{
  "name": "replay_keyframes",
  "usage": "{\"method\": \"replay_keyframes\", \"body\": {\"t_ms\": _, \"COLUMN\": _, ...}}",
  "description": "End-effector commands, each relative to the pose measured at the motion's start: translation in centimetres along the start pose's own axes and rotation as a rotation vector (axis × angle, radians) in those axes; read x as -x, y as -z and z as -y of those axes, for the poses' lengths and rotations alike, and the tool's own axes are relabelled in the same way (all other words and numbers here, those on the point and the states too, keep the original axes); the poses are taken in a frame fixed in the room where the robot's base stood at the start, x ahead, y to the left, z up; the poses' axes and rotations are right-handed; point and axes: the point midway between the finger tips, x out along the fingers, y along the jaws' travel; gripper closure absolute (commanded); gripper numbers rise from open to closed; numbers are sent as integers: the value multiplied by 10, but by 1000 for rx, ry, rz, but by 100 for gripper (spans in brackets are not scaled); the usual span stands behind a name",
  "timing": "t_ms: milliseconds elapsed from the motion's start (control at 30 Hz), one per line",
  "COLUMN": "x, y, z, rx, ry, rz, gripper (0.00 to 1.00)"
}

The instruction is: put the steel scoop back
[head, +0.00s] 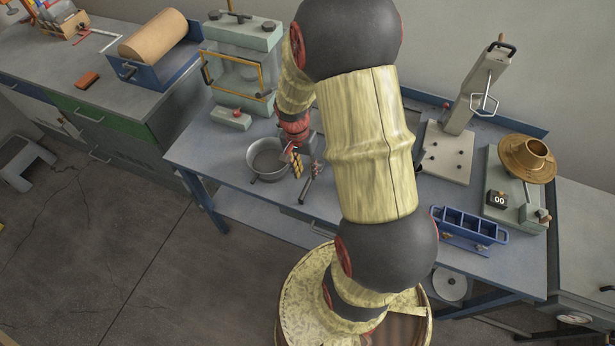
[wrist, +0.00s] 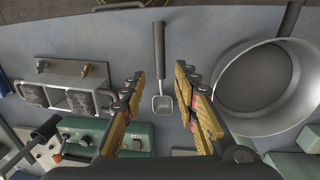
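The steel scoop (wrist: 162,104) lies in the middle of the wrist view, its small square bowl towards my gripper and its straight grey handle pointing away. In the head view a grey handle (head: 307,188), which looks like the scoop's, shows just below my gripper (head: 305,164). My gripper (wrist: 160,75) is open, with one yellow-padded finger on each side of the scoop and visible gaps to both. Nothing is held. I cannot tell the exact height of the fingers above the bench.
A grey pan (head: 267,162) stands close left of my gripper; it fills the right of the wrist view (wrist: 272,85). A steel two-cell mould (wrist: 68,98) is at the wrist view's left. A blue compartment tray (head: 468,226) and a brass-topped device (head: 527,158) stand at the bench's right.

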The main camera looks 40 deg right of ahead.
Motion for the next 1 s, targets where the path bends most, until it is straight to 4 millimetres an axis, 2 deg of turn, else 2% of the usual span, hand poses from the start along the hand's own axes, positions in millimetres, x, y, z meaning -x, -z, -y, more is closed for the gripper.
{"method": "replay_keyframes", "body": {"t_ms": 33, "x": 13, "y": 0, "z": 0, "rx": 1, "ry": 2, "rz": -2, "gripper": 70}}
{"method": "replay_keyframes", "body": {"t_ms": 100, "x": 25, "y": 0, "z": 0, "rx": 1, "ry": 1, "rz": -2, "gripper": 70}}
{"method": "replay_keyframes", "body": {"t_ms": 400, "x": 56, "y": -2, "z": 2, "rx": 13, "ry": 7, "rz": -6, "gripper": 70}}
{"method": "replay_keyframes", "body": {"t_ms": 467, "x": 69, "y": -5, "z": 5, "rx": 44, "ry": 21, "rz": -22, "gripper": 70}}
{"method": "replay_keyframes", "body": {"t_ms": 533, "x": 94, "y": -15, "z": 11, "rx": 109, "ry": 48, "rz": -51, "gripper": 70}}
{"method": "replay_keyframes", "body": {"t_ms": 667, "x": 159, "y": -49, "z": 20, "rx": 303, "ry": 125, "rz": -134, "gripper": 70}}
{"method": "replay_keyframes", "body": {"t_ms": 800, "x": 224, "y": -100, "z": 17, "rx": 549, "ry": 214, "rz": -239, "gripper": 70}}
{"method": "replay_keyframes", "body": {"t_ms": 900, "x": 261, "y": -138, "z": 7, "rx": 722, "ry": 274, "rz": -318, "gripper": 70}}
{"method": "replay_keyframes", "body": {"t_ms": 1000, "x": 286, "y": -172, "z": -7, "rx": 878, "ry": 326, "rz": -391, "gripper": 70}}
